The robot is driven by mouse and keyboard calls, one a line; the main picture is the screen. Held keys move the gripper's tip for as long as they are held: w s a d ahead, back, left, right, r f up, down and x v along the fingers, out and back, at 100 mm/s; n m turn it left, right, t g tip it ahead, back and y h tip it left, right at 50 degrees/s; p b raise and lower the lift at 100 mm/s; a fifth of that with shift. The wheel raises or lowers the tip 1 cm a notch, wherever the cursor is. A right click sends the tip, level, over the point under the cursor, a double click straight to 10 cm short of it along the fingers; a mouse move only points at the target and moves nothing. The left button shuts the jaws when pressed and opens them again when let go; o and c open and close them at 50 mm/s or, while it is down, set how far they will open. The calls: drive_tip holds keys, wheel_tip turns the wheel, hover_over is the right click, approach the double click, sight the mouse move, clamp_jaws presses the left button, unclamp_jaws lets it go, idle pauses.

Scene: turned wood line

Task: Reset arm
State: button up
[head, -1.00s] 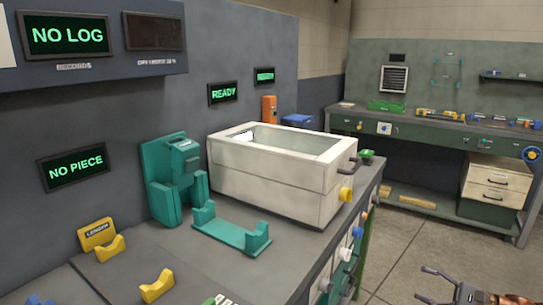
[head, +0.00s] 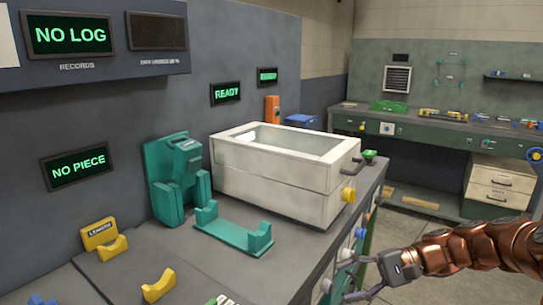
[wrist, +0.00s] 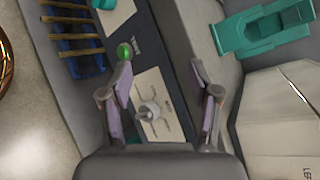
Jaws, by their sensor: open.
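My gripper (head: 345,280) is at the lower right of the head view, in front of the workbench edge, with my copper-coloured arm reaching in from the right. In the wrist view my gripper (wrist: 160,72) shows two spread fingers with nothing held between them. A white knob (wrist: 150,112) appears between the fingers in that view, and a green round knob (wrist: 124,51) appears by the left fingertip. I cannot tell how far either is from the fingers.
The bench carries a white open-topped box (head: 270,185), a teal cradle (head: 235,232), a teal upright device (head: 178,175) and yellow rests (head: 158,286). Knobs project from its front. A blue tray with wooden rods (wrist: 72,42) shows in the wrist view. A second bench (head: 440,140) stands behind.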

drive_tip(key=s+a+f+n+g+h, duration=0.1)
drive_tip(key=s+a+n+g+h, duration=0.2)
drive_tip(key=s, duration=0.4)
drive_tip(key=s+a+n+h, duration=0.2)
drive_tip(key=s+a+h, duration=0.1)
drive_tip(key=s+a, duration=0.3)
drive_tip(key=s+d+f+n+h, duration=0.1)
drive_tip(key=s+d+f+h, duration=0.1)
drive_tip(key=s+d+h, duration=0.45)
drive_tip(key=s+d+f+n+h, duration=0.1)
drive_tip(key=s+d+f+h, duration=0.15)
drive_tip(key=s, duration=0.65)
wheel_tip(320, 180, up, 18)
drive_tip(key=d+t+p, duration=0.1)
drive_tip(key=p, duration=1.6)
drive_tip(key=shift+w+r+t+y, duration=0.2)
drive_tip(key=shift+t+y, duration=0.1)
drive_tip(key=shift+t, duration=0.1)
drive_tip(key=shift+f, duration=0.1)
